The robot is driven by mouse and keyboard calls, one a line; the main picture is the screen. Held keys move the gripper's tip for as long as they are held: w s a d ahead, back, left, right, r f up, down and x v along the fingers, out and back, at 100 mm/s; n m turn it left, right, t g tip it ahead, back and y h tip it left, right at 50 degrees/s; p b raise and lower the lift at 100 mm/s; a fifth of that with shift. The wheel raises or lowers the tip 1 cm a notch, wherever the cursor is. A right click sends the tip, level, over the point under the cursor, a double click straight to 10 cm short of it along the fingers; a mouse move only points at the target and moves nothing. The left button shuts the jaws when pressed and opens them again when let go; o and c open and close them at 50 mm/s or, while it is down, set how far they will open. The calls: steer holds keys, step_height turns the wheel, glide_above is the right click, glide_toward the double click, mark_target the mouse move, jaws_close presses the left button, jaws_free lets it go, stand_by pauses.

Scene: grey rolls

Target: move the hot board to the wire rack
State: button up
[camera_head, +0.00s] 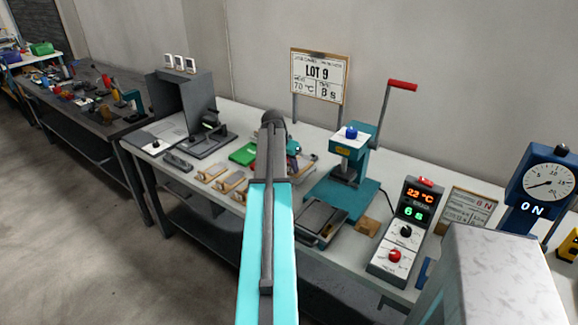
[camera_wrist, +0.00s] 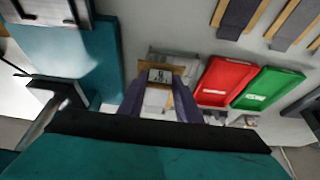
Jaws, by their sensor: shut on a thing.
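In the wrist view my gripper (camera_wrist: 160,108) is shut on a small wooden board (camera_wrist: 174,69), which has a pale, dark-marked piece on it. The board sits between the two dark fingers, and its lower part is partly hidden by them. A pale grey frame (camera_wrist: 158,56) shows just behind the board; I cannot tell whether it is the wire rack or whether the board touches it. In the head view my arm covers the gripper and the held board. Other wooden boards with grey rolls (camera_head: 210,173) lie left of my arm, and also show in the wrist view (camera_wrist: 240,14).
A teal press (camera_head: 350,150) with a red-handled lever stands right of my arm. A control box (camera_head: 405,230) reads 22 °C and 6 s. A red tray (camera_wrist: 224,80) and a green tray (camera_wrist: 268,88) lie right of the held board. A sign (camera_head: 319,76) says LOT 9, 70 °C, 8 s.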

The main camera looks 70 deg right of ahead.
steer(key=shift+w+d+f+p, duration=0.1)
steer(key=shift+w+d+p, duration=0.25)
steer(key=shift+d, duration=0.6)
steer(key=shift+w+d+f+p, duration=0.1)
steer(key=shift+w+d, duration=0.4)
steer(key=shift+d, duration=0.4)
steer(key=shift+f+p, duration=0.75)
steer(key=shift+f, duration=1)
steer(key=shift+f, duration=0.15)
steer(key=o, duration=1.1)
steer(key=shift+c, duration=0.2)
steer(key=b+v, duration=0.2)
steer(key=v, duration=1)
steer(key=shift+r+b, duration=0.2)
steer(key=shift+b, duration=0.1)
